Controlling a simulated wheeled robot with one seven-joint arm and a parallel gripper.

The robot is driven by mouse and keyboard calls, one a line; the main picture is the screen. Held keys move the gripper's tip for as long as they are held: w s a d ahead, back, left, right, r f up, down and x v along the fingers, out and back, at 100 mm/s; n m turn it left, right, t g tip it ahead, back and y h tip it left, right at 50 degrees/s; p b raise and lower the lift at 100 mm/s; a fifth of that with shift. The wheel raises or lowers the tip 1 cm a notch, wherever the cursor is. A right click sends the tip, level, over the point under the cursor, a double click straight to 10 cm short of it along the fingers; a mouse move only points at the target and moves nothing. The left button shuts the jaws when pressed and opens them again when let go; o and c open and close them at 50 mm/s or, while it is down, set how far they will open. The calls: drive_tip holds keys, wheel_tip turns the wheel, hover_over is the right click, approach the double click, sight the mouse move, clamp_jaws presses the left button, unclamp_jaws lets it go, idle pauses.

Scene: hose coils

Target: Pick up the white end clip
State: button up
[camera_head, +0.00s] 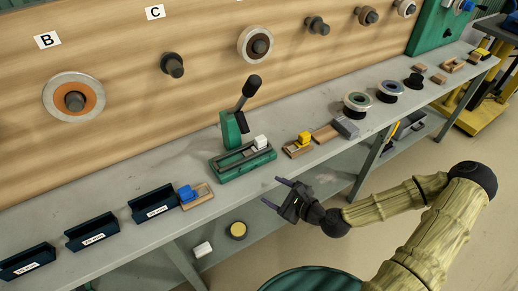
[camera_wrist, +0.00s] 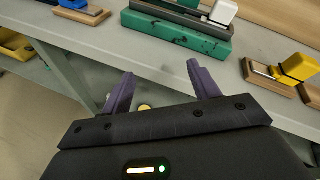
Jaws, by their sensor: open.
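A white block-shaped clip (camera_head: 260,142) sits on the right part of the green press fixture (camera_head: 243,167) on the bench. The same white clip shows at the top of the wrist view (camera_wrist: 223,11). A second small white block (camera_head: 202,249) lies lower down, below the bench front; I cannot tell which of the two is the end clip. My gripper (camera_head: 273,192) is open and empty, in front of the bench edge and below the fixture, apart from both white pieces. In the wrist view its two purple fingers (camera_wrist: 160,78) are spread with nothing held.
A blue clip on a wooden block (camera_head: 187,193) stands left of the fixture and a yellow one (camera_head: 304,138) to its right. The black lever (camera_head: 250,87) rises behind the fixture. Dark labelled bins (camera_head: 92,230) line the left bench. A yellow-topped round object (camera_head: 238,230) is below.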

sight(263, 142)
drive_tip(key=w+d+r+m+t+b, duration=0.1)
drive_tip(key=w+d+r+m+t, duration=0.2)
drive_tip(key=m, duration=0.4)
drive_tip(key=w+t, duration=0.1)
drive_tip(key=t, duration=0.1)
drive_tip(key=shift+d+r+m+t+h, duration=0.15)
drive_tip(key=shift+r+m+t+h, duration=0.15)
drive_tip(key=shift+r+h, duration=0.1)
drive_tip(key=p+x, duration=0.1)
drive_tip(key=x, duration=1.1)
drive_tip(key=shift+p, duration=0.35)
drive_tip(key=shift+d+p+x, duration=0.25)
drive_tip(key=shift+p+x, duration=0.35)
drive_tip(key=shift+x, duration=2.1)
drive_tip(key=shift+w+r, duration=0.1)
drive_tip(key=shift+r, duration=0.05)
